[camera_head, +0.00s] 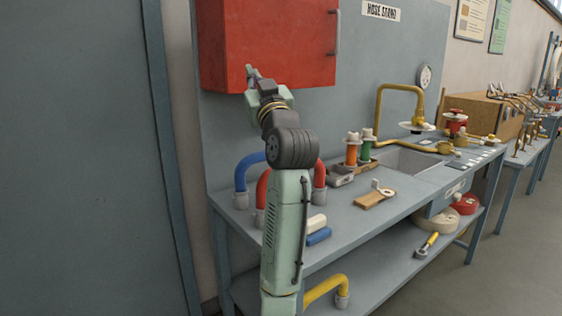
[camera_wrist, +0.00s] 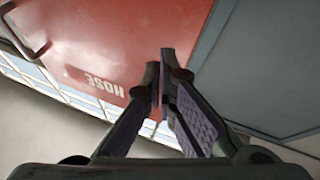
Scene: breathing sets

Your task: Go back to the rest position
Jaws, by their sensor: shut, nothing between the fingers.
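My gripper (camera_head: 250,73) is raised at the end of my arm, in front of the lower left part of the red cabinet in the head view. In the wrist view my gripper (camera_wrist: 165,62) is shut, its fingertips meeting with nothing between them. The red cabinet (camera_head: 280,40) is closed and hangs on the wall panel above the bench. In the wrist view its red face (camera_wrist: 120,40) with the word HOSE fills the upper left behind the fingers. I cannot tell whether the fingertips touch the cabinet.
A grey bench (camera_head: 400,205) holds blue and red curved hoses, orange and green bottles (camera_head: 352,148), a wooden block (camera_head: 375,197) and a sink (camera_head: 405,160) with a brass tap (camera_head: 378,100). A grey door (camera_head: 80,150) stands at left. Open floor lies at right.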

